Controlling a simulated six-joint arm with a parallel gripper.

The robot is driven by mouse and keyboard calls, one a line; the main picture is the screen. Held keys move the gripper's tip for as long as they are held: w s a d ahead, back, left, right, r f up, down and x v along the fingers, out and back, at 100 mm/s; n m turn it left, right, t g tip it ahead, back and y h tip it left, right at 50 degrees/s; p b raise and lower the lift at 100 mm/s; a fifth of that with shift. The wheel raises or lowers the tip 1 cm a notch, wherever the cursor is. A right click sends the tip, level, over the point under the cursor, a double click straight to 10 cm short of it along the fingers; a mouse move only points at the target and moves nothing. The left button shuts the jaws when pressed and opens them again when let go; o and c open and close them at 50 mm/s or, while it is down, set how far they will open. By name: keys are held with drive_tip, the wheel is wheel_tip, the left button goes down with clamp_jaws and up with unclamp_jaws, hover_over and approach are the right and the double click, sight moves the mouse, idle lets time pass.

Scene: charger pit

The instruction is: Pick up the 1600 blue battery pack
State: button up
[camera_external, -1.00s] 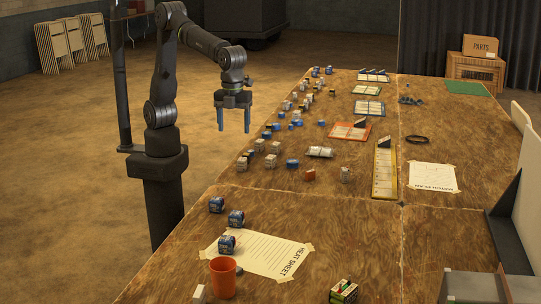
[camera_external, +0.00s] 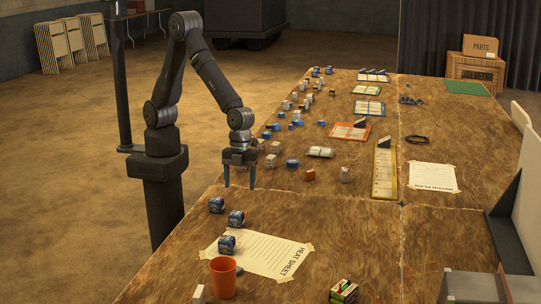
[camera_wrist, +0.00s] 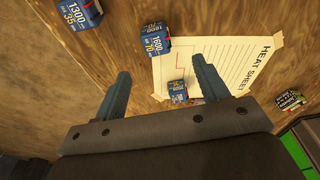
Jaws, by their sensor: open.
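The 1600 blue battery pack (camera_wrist: 155,47) shows in the wrist view, labelled 1600 and 70, at the heat sheet's edge. It lies just beyond the gap between my fingertips in that picture. My gripper (camera_external: 239,187) is open and empty, fingers pointing down above the table; it also shows in the wrist view (camera_wrist: 162,66). In the external view, three blue packs stand near it: one at the left (camera_external: 216,205), one beside it (camera_external: 236,217), and one on the sheet's corner (camera_external: 226,244). Their labels are too small there to tell which is the 1600.
A blue pack labelled 1300 (camera_wrist: 80,12) is at the wrist view's upper left. An orange cup (camera_external: 223,278) stands close by. Many small blocks crowd the table behind my gripper.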

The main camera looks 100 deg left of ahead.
sight(236, 213)
drive_tip(key=f, duration=0.4)
drive_tip(key=d+f, duration=0.1)
drive_tip(key=f, duration=0.2)
drive_tip(key=shift+s+d+f, duration=0.15)
drive_tip(key=shift+d+f, duration=0.1)
drive_tip(key=shift+f, duration=0.65)
drive_tip(key=shift+s+d+f, duration=0.1)
drive_tip(key=shift+d+f, duration=0.1)
drive_tip(key=shift+f, duration=0.75)
drive_tip(key=shift+s+d+f, duration=0.15)
drive_tip(key=shift+d+f, duration=0.1)
drive_tip(key=shift+f, duration=0.65)
drive_tip(key=c, duration=1.2)
